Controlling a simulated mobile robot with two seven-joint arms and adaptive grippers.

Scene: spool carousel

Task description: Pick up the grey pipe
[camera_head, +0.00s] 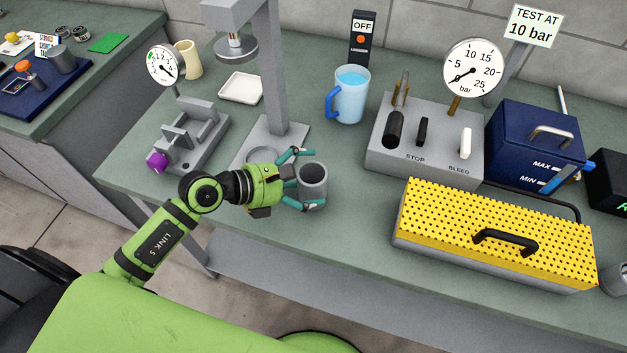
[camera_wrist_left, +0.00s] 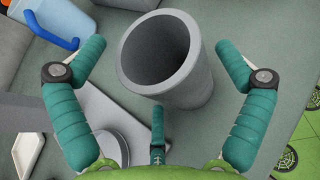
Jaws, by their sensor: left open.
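The grey pipe (camera_head: 313,181) is a short hollow cylinder standing upright on the green-grey bench. My left gripper (camera_head: 306,180) is open, with its teal fingers spread on either side of the pipe in the head view. In the left wrist view the pipe (camera_wrist_left: 172,58) shows its dark open end, between and ahead of the spread fingers of my left gripper (camera_wrist_left: 165,75). Gaps show between the fingers and the pipe wall. My right gripper is in neither view.
A grey press stand (camera_head: 275,90) rises behind the pipe. A blue mug (camera_head: 350,95) stands behind it. A grey lever box (camera_head: 420,155) and a yellow perforated cover (camera_head: 495,235) are to the right. A vise-like fixture (camera_head: 190,135) is left. Bench before the pipe is clear.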

